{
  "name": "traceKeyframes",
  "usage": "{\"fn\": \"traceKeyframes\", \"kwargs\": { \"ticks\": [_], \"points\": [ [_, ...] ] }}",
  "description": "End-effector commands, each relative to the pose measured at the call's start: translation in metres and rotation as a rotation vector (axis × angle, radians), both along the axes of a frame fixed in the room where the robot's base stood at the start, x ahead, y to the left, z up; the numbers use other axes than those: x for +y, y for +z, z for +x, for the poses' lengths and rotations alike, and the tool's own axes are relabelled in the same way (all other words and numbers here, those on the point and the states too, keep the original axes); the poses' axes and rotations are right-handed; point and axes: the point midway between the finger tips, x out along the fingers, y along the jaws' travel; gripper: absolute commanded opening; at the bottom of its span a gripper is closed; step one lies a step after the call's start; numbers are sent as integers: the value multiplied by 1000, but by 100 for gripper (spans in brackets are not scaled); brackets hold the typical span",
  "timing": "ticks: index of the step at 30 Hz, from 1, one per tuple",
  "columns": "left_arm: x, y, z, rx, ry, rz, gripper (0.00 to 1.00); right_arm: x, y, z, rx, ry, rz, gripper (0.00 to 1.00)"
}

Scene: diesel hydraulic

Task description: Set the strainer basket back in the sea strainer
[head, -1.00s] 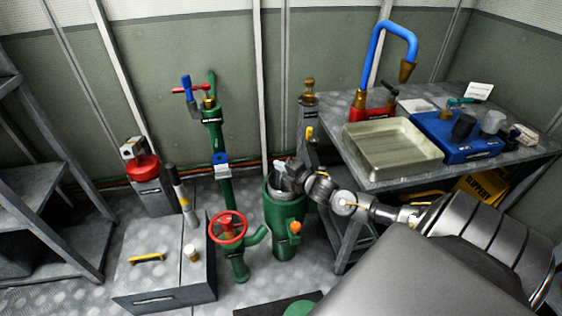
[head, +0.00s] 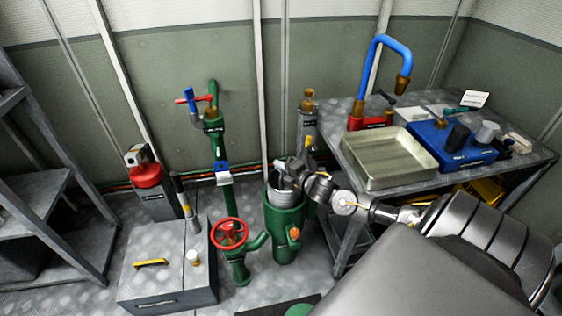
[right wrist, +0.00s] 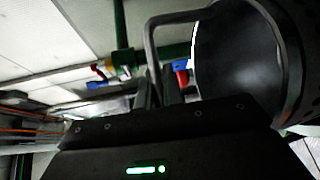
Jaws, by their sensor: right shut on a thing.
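The sea strainer (head: 285,235) is an upright green cylinder standing on the floor in the middle of the head view. The grey strainer basket (head: 283,197) is at its open top, seeming to sit partly inside the mouth; how deep it is cannot be told. My right gripper (head: 287,170) is above the mouth, shut on the basket's handle. In the right wrist view the bent grey handle (right wrist: 150,50) rises from between the fingers, and the dark, hollow basket (right wrist: 240,60) lies beside it. My left gripper is not in view.
A red handwheel valve (head: 229,234) stands just left of the strainer. A grey box (head: 165,265) is further left.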

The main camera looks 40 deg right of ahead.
Motion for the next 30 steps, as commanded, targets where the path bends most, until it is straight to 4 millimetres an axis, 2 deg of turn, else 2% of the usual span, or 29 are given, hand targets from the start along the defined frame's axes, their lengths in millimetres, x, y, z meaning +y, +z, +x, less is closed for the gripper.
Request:
{"fn": "traceKeyframes", "kwargs": {
  "ticks": [1, 30],
  "points": [
    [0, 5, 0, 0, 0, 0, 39, 0, 6, 0, -3, 0, 0, 0],
    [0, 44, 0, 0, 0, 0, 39, 0, 47, 0, -3, -1, 0, 0]
  ]
}}
